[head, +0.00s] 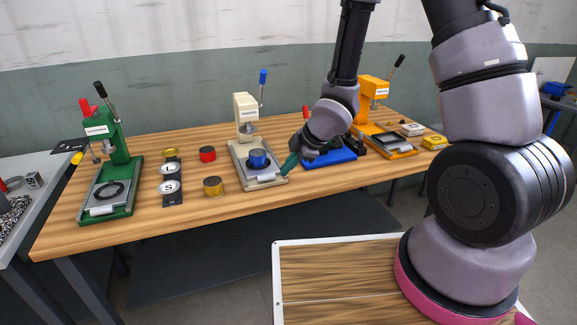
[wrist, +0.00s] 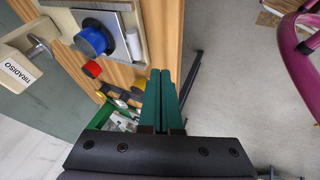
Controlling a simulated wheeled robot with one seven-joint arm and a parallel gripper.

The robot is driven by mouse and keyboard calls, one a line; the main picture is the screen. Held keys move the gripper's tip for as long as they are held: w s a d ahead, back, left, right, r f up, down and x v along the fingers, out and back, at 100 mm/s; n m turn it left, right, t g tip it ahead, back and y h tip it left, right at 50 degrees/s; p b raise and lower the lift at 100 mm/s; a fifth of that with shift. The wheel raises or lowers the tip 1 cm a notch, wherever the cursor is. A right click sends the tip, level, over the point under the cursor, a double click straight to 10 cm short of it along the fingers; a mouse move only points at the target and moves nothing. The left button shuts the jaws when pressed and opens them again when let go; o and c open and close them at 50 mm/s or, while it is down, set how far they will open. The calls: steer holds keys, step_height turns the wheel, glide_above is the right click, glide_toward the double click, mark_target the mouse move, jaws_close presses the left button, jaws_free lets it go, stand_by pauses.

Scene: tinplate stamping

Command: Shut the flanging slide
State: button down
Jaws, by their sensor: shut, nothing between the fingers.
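The cream press (head: 246,108) stands mid-table with a blue round tin (head: 258,159) on its flat slide plate (head: 267,178). The tin sits forward of the press head, so the slide looks drawn out. I cannot tell from the labels which press is the flanging one. My gripper (head: 285,171), with green fingers, is shut and empty near the plate's front right corner; contact cannot be told. In the wrist view, the fingers (wrist: 163,74) are beside the press, with the blue tin (wrist: 92,40) and a pale round grip (wrist: 133,45) on the plate's front edge.
A green press (head: 104,140) stands at the left and an orange press (head: 373,92) at the right. A blue base (head: 335,158) lies behind my wrist. A red tin (head: 207,154) and a yellow-brown tin (head: 213,186) stand left of the cream press. The front table strip is clear.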

steer(key=x, duration=0.7)
steer(key=shift+f, duration=0.1)
steer(key=w, duration=0.2)
steer(key=shift+w+a+f, duration=0.2)
steer(key=shift+w+a, duration=0.05)
steer(key=shift+a, duration=0.15)
steer(key=shift+w+a+f, duration=0.15)
steer(key=shift+w+a, duration=0.05)
steer(key=shift+w, duration=0.5)
